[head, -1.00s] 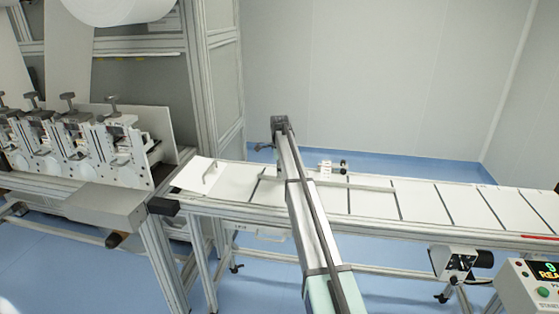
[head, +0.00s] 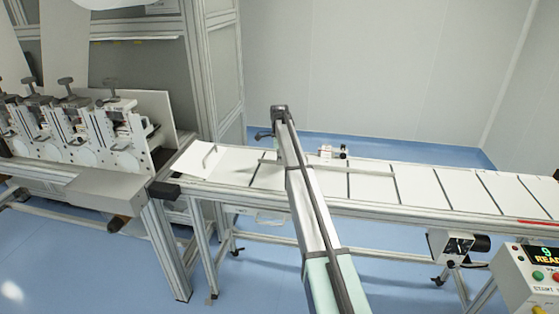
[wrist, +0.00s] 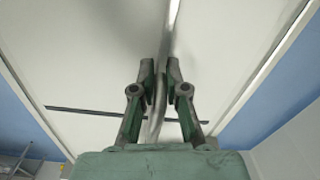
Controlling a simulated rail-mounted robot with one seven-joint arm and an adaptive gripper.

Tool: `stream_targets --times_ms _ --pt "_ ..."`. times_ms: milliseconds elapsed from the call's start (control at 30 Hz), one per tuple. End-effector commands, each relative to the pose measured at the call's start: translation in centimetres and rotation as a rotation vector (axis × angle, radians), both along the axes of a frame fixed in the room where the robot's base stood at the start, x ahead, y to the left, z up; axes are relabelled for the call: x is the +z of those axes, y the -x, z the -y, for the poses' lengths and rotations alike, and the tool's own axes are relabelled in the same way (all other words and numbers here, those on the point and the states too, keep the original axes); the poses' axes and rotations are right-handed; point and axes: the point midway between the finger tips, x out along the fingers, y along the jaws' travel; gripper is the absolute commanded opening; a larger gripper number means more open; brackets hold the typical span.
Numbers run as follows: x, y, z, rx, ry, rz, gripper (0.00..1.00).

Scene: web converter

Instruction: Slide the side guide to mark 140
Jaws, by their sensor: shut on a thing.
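The side guide (head: 365,173) is a long thin light rail lying along the far side of the conveyor in the head view. A small white block (head: 325,152) with a dark knob (head: 343,151) stands behind it at the far edge. In the wrist view, my gripper (wrist: 160,75) is shut on a grey curved bar (wrist: 158,105), which passes between its two fingers. The guide's rail (wrist: 172,25) runs up from there. I cannot read any scale mark, so the 140 mark cannot be made out.
The white conveyor bed (head: 420,188) with dark cross lines extends right. The machine with several clamp units (head: 70,120) stands left. A control box (head: 525,275) stands front right.

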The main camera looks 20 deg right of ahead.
Motion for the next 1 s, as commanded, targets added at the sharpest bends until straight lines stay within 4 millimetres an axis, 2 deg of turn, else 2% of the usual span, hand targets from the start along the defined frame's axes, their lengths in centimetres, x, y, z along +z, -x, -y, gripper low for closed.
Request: stream_targets --times_ms 1000 --pt "0.0 2.1 -1.0 0.006 0.000 -0.002 0.00"
